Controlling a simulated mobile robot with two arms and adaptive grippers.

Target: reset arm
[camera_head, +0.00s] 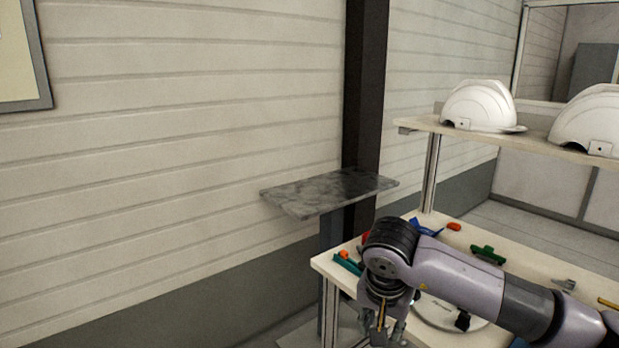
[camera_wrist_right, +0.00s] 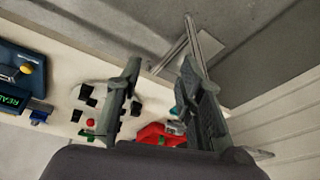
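My right arm reaches in from the right in the head view, over the workbench (camera_head: 415,231). Its gripper (camera_head: 388,330) points down near the bench's left end and is partly cut off by the bottom edge. In the right wrist view the two fingers of this gripper (camera_wrist_right: 162,68) stand apart with nothing between their tips. A white helmet shell (camera_head: 477,106) sits on the upper shelf (camera_head: 425,124). A second white helmet shell (camera_head: 590,118) stands to its right, cut off by the picture edge. My left gripper is not in view.
A grey marbled ledge (camera_head: 330,192) stands left of the bench. A green tool (camera_head: 488,254) and an orange piece (camera_head: 454,227) lie on the bench. In the right wrist view a red object (camera_wrist_right: 160,136) and a blue device (camera_wrist_right: 18,80) show. The siding wall (camera_head: 180,150) fills the left.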

